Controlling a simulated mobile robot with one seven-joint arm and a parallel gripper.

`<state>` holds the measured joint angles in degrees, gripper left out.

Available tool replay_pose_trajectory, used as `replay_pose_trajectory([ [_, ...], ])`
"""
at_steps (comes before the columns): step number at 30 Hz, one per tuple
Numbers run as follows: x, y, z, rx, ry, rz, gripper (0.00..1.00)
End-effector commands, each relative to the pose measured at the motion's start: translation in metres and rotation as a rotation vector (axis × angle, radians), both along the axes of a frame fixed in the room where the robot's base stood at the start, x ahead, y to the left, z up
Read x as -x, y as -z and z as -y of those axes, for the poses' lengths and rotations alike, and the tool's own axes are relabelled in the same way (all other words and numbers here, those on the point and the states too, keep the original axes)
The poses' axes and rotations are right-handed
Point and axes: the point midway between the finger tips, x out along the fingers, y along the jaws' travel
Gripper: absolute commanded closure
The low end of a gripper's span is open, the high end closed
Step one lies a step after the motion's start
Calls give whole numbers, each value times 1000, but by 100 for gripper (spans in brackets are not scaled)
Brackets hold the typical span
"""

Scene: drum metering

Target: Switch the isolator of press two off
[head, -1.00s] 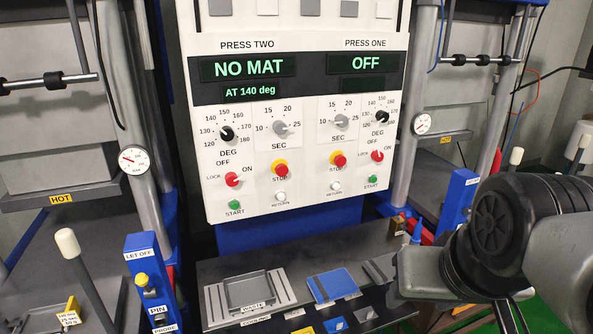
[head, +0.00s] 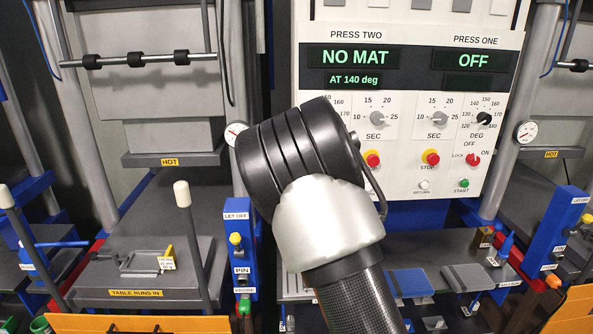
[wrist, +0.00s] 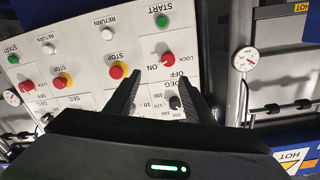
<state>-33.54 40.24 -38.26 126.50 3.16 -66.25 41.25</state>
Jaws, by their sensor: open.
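The isolator of press two is a red knob (wrist: 168,57) marked LOCK, OFF and ON. The wrist view shows it upside down, just beyond my fingertips, between the green START button and the DEG dial (wrist: 175,103). Its pointer is too small to read surely. In the head view my arm hides this knob. My gripper (wrist: 158,80) is open and empty, its two dark fingers apart and pointing towards the panel around the DEG dial; I see no contact. The PRESS TWO display (head: 349,58) reads NO MAT, AT 140 deg.
Press one's red isolator (head: 473,160) stands to the right on the same panel (head: 405,135). Red and yellow STOP buttons (head: 430,158) and white RETURN buttons are close by. A gauge (wrist: 243,60) and press column flank the panel. A LET OFF post (head: 238,250) stands below left.

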Motion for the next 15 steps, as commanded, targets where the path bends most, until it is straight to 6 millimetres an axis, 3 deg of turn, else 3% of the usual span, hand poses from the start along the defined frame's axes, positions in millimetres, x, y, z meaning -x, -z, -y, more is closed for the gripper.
replay_pose_trajectory([
  [8,-17,-1,-8,15,-33,45,52],
  [15,-65,-1,-8,18,-32,43,52],
])
